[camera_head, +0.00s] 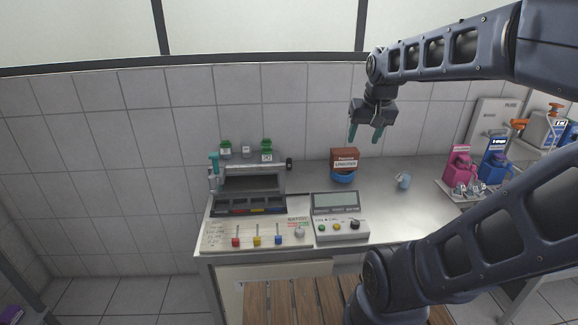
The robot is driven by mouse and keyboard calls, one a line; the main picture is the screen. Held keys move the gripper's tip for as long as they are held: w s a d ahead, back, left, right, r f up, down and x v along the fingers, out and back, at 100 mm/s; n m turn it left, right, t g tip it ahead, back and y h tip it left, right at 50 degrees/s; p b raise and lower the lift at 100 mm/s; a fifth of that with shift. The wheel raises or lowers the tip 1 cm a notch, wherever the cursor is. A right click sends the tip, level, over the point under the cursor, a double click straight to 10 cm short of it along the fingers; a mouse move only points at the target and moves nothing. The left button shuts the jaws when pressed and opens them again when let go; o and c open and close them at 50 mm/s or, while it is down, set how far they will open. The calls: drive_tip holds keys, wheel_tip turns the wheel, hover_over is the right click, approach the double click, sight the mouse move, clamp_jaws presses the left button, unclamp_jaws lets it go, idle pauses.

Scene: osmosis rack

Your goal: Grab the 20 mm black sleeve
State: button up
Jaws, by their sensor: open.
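My gripper (365,136) hangs above the back of the metal bench, with its two teal fingers pointing down and apart. Nothing shows between them. A small black round piece (289,164) sits at the right end of the rack's (246,170) top bar, left of and below my gripper. It may be the black sleeve, but its size and any marking are too small to tell. My gripper is well clear of it.
A brown box (344,158) over a blue round holder (343,176) stands below my gripper. A control box (340,228) and a panel with coloured knobs (257,235) lie in front.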

drive_tip(key=w+a+m+g, duration=0.1)
drive_tip(key=w+a+m, duration=0.1)
drive_tip(key=w, duration=1.3)
drive_tip(key=m+g, duration=0.3)
drive_tip(key=m, duration=0.2)
hover_over(289, 159)
wheel_tip(289, 159, down, 24)
drive_tip(key=shift+w, duration=0.15)
drive_tip(key=shift+w+f, duration=0.1)
drive_tip(key=shift+f, duration=0.4)
wheel_tip(289, 159, down, 5)
drive_tip(key=shift+r, duration=0.1)
drive_tip(key=shift+s+f, duration=0.15)
drive_tip(key=shift+f, duration=1.2)
drive_tip(key=shift+s+f, duration=0.15)
drive_tip(key=shift+f, duration=1.15)
